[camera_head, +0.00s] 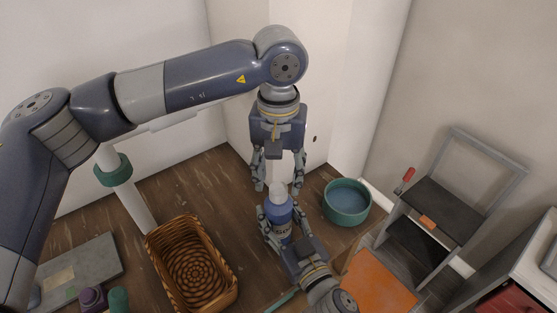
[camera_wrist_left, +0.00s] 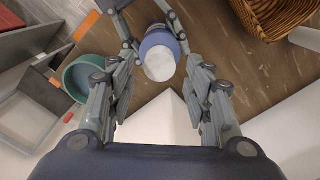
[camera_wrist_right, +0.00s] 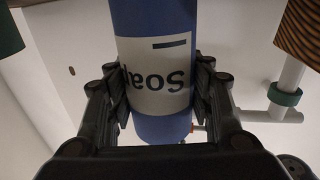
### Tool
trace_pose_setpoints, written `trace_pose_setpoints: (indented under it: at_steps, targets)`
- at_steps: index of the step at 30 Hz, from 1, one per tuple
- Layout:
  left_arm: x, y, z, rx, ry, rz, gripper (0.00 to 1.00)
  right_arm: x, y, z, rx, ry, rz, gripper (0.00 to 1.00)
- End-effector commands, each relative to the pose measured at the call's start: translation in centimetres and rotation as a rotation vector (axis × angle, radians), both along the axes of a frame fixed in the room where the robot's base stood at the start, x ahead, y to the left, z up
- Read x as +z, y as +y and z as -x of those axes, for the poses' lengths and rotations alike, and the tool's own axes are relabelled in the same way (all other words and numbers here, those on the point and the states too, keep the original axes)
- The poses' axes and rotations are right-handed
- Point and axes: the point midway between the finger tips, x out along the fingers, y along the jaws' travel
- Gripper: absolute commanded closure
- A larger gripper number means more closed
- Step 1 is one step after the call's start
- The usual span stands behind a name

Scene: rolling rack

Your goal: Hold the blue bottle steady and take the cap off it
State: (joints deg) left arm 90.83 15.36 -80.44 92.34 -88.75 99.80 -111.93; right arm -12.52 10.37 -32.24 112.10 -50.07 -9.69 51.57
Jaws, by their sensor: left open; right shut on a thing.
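The blue bottle (camera_head: 279,208) stands upright in my right gripper, with a pale cap (camera_head: 279,189) on top. In the right wrist view the blue bottle (camera_wrist_right: 160,127) has a white label reading "Soap", and my right gripper (camera_wrist_right: 158,98) is shut on it from both sides. My left gripper (camera_head: 279,187) points down from above, open, its fingertips around the height of the cap. In the left wrist view the white cap (camera_wrist_left: 160,63) lies beyond the fingers of my left gripper (camera_wrist_left: 162,90); whether they touch it cannot be told.
A wicker basket (camera_head: 152,241) is at the left and a teal bowl (camera_head: 347,221) at the right of the bottle. An orange panel (camera_head: 378,284) and a grey rack (camera_head: 452,212) stand further right. A grey board (camera_head: 100,256) lies at the far left.

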Motion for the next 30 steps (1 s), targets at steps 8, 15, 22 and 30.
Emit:
trace_pose_setpoints:
  at_steps: [8,15,22,30]
  targets:
    - [-3.3,0.0,0.0,0.001,0.000,0.001,0.53,0.0,0.0,0.0,0.000,0.000,0.000,1.00]
    - [-3.8,0.0,0.0,0.002,-0.001,0.001,0.53,0.0,0.0,0.0,0.000,0.001,0.000,1.00]
    - [-3.8,0.0,0.0,0.002,-0.001,0.001,0.78,0.0,0.0,0.0,0.000,0.001,0.000,1.00]
    - [-3.8,0.0,0.0,0.003,-0.001,0.000,1.00,0.0,0.0,0.0,-0.001,0.001,0.000,1.00]
